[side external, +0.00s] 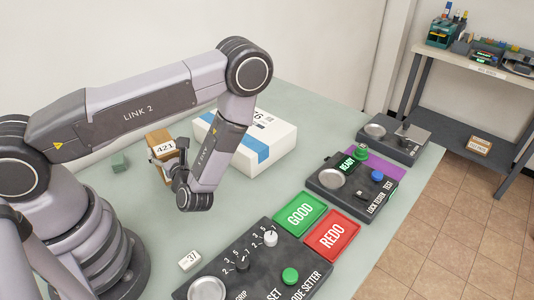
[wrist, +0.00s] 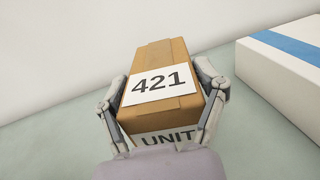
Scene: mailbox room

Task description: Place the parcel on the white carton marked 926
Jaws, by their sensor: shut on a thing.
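The parcel is a brown box with a white label reading 421, and it shows in the wrist view (wrist: 163,70) between my two fingers. My gripper (wrist: 165,104) is shut on it, one finger on each side. In the side view the parcel (side external: 160,142) is partly hidden behind my arm's wrist. The white carton (side external: 270,148) with a blue stripe stands to the right of the parcel. In the wrist view the carton (wrist: 290,75) is at the right, apart from the parcel.
A control box (side external: 255,268) with knobs stands at the front, beside a green GOOD pad (side external: 299,214) and a red REDO pad (side external: 333,236). Another device (side external: 352,187) is at the right.

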